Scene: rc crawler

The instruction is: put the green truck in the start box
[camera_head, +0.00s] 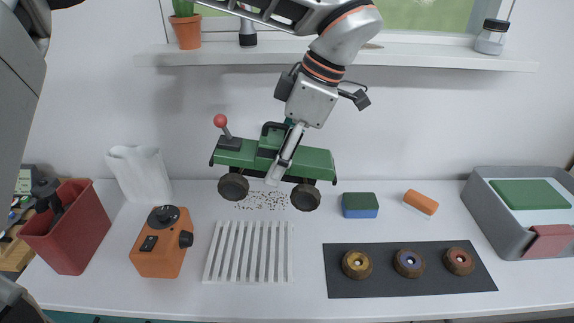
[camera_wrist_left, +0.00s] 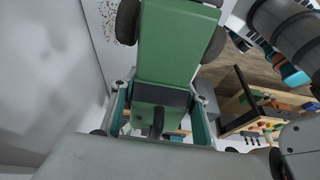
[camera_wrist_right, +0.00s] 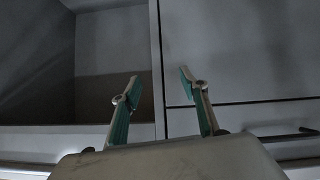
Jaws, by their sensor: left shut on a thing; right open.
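The green truck (camera_head: 312,158) has dark wheels and a red ball on a stalk at its left end. It hangs level above the counter, near the wall. My left gripper (camera_head: 284,150) comes down from above and is shut on the truck's middle. In the left wrist view the truck's green body (camera_wrist_left: 170,45) fills the space between the fingers. My right gripper (camera_wrist_right: 158,82) is open and empty, facing grey cabinet panels in the right wrist view. I cannot tell for sure which marked place is the start box; a speckled patch (camera_head: 262,203) lies below the truck.
On the counter are a white slatted rack (camera_head: 248,252), an orange control box (camera_head: 161,243), a red bin (camera_head: 82,240), a green-blue block (camera_head: 360,206), an orange cylinder (camera_head: 421,202), a dark mat (camera_head: 440,286) with three round wheels, and a grey case (camera_head: 482,212). A shelf (camera_head: 440,60) runs above.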

